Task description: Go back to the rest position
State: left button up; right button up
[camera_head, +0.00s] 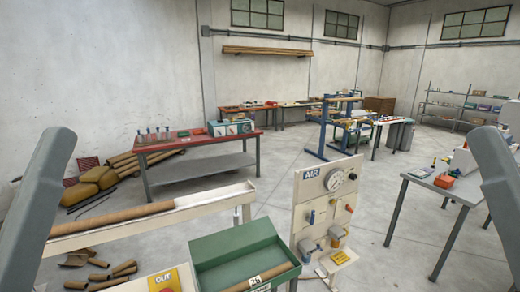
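My two grey arms come in at the left and right edges of the head view, raised and apart. Neither gripper is in the picture; only arm links show. In front of me is a cream trough (215,196) with a long brown cardboard tube (120,218) lying in it. A green bin (236,250) with a brown tube (262,274) in it stands at the near middle. No arm touches these things.
A cream air panel (312,205) with a gauge and valves stands right of the bin. A red-topped bench (190,141) stands behind the trough, and a grey table (450,186) at the right. Loose tube pieces (125,267) lie at lower left. Open floor lies between the benches.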

pick_arm(q)
notch_tip(320, 180, up, 20)
jog(key=p, duration=1.6)
pick_arm(e)
notch_tip(320, 180, up, 20)
